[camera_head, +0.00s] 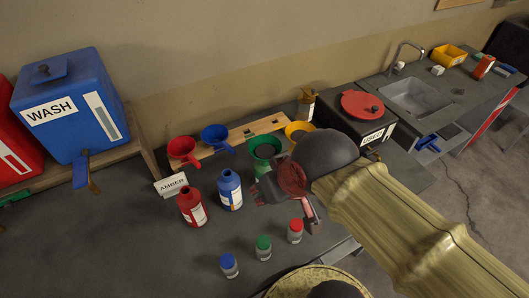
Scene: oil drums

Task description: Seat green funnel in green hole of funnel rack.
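The green funnel (265,148) is upright, mouth up, in front of the wooden funnel rack (240,134), left of my arm. A green part shows below its bowl; I cannot tell whether it is the funnel's stem or a bottle under it. My gripper (281,196) is just below and right of the funnel, partly covered by my own wrist. I cannot tell whether it touches the funnel, or whether its fingers are open or shut. A red funnel (184,149) and a blue funnel (216,135) are at the rack's left part. The green hole cannot be made out.
A yellow funnel (298,130) is behind my wrist. A red bottle (191,207) and a blue bottle (230,190) stand in front, beside the AMBER card (171,185). Blue, green and red-capped jars (263,248) stand nearer. A black bin with red lid (363,106) is right.

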